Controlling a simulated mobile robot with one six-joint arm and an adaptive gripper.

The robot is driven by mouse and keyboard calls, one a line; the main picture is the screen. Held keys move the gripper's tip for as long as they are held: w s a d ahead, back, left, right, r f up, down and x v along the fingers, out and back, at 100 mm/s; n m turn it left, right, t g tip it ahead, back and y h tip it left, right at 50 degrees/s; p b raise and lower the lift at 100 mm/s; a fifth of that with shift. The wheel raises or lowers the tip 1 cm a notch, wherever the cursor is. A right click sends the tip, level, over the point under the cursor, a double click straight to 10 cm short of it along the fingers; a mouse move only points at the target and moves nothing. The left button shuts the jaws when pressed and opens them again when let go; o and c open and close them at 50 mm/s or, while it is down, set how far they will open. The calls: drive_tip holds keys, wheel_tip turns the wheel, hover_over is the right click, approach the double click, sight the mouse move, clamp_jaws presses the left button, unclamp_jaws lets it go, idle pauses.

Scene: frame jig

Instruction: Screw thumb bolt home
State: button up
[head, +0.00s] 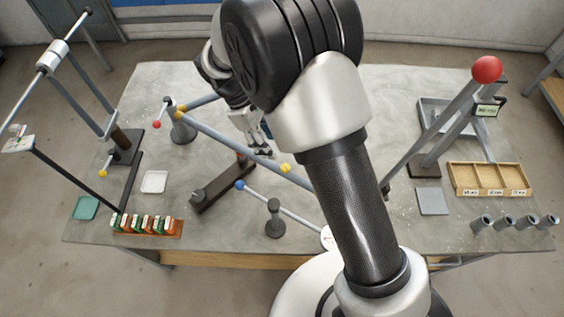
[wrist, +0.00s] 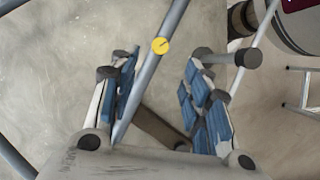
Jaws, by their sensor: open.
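A yellow round knob (wrist: 159,46), which looks like the thumb bolt head, sits on a grey tube (wrist: 147,76) in the wrist view. It has a dark mark on its face. A yellow knob (head: 285,168) also shows on the long grey tube in the head view, to the right of my gripper (head: 258,146). In the wrist view my gripper (wrist: 157,72) is open, its blue-padded fingers apart and empty. The knob appears just beyond the fingertips, between them in the picture. Whether the knob sits flush cannot be told.
A dark block (head: 222,187) lies below my gripper. A thin rod with a blue ball (head: 240,185) runs beside a small grey stand (head: 274,222). A tall post with a red ball (head: 487,69) and a wooden tray (head: 457,181) stand right.

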sight(282, 166)
drive_tip(key=b+x, duration=0.1)
drive_tip(key=x, duration=0.8)
drive_tip(key=shift+f, duration=0.35)
clamp_jaws()
